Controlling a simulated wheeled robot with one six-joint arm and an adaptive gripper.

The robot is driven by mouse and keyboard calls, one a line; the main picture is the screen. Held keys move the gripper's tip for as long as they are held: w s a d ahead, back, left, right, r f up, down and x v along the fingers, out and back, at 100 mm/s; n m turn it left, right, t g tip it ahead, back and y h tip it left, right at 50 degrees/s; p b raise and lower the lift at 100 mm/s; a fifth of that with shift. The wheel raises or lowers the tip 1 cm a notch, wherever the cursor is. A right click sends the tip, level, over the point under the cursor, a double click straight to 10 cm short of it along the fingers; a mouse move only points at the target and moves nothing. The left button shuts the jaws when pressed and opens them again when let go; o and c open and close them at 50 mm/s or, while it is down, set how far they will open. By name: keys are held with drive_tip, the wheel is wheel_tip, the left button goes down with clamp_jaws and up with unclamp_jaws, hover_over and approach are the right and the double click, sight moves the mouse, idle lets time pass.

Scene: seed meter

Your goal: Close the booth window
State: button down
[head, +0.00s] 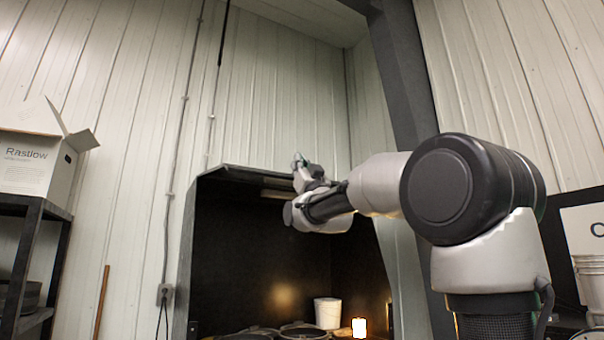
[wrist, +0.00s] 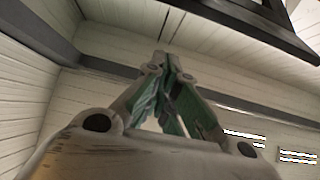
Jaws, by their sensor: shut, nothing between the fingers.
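The booth (head: 192,255) is a dark-walled enclosure in the middle of the head view, and its front is open. I cannot clearly make out a window pane across that opening. My gripper (head: 299,160) is raised in front of the booth's upper edge, pointing up. In the wrist view my gripper (wrist: 160,62) is shut and empty, its fingers meeting at the tips. A dark frame (wrist: 245,20) crosses the top right of the wrist view, apart from the fingers; I cannot tell whether it belongs to the window.
Inside the booth are a white bucket (head: 327,313), a glowing light (head: 359,328) and dark round pans (head: 303,331). A cardboard box (head: 30,165) sits on a dark shelf (head: 40,208) at left. A grey steel column (head: 402,75) rises behind my arm.

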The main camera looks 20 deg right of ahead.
drive_tip(key=shift+w+a+f, duration=0.1)
drive_tip(key=shift+w+f, duration=0.1)
drive_tip(key=shift+w, duration=0.45)
drive_tip(key=shift+w+d+f, duration=0.1)
drive_tip(key=shift+w+f, duration=0.15)
drive_tip(key=shift+w, duration=0.45)
drive_tip(key=shift+w+a+f, duration=0.1)
drive_tip(key=shift+w+f, duration=0.1)
drive_tip(key=shift+w, duration=0.45)
drive_tip(key=shift+f, duration=0.1)
